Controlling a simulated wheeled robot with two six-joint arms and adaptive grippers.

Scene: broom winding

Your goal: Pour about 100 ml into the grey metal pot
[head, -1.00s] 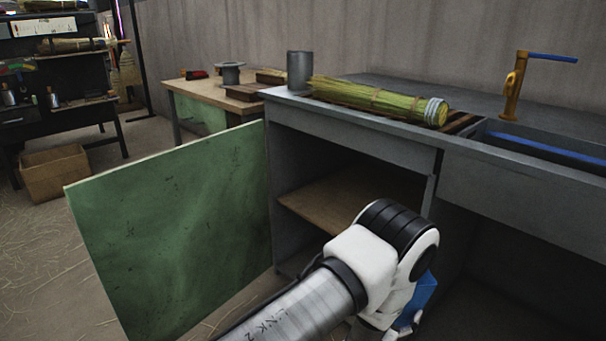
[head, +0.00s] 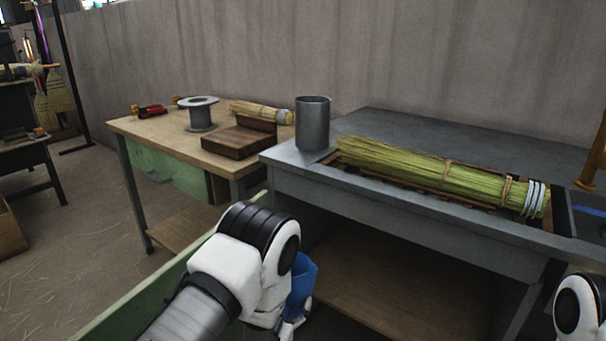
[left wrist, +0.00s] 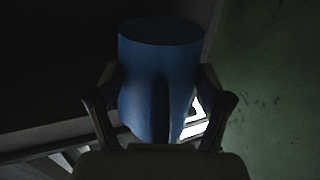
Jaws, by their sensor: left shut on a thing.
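The grey metal pot (head: 312,124) stands upright on the left end of the grey counter, beside a straw bundle. My left gripper (head: 292,318) is low in front of the counter, mostly hidden by its own wrist. It is shut on a blue vessel (head: 301,284), of which only a part shows in the head view. In the left wrist view the blue vessel (left wrist: 160,75) sits between both fingers of the gripper (left wrist: 160,105). Its contents cannot be seen. A white part of my right arm shows at the lower right edge; its gripper is out of view.
The straw bundle (head: 440,172) lies on a slatted rack along the counter (head: 400,208). A wooden table (head: 165,140) to the left carries a spool (head: 200,113), a wooden block (head: 238,140) and a small broom.

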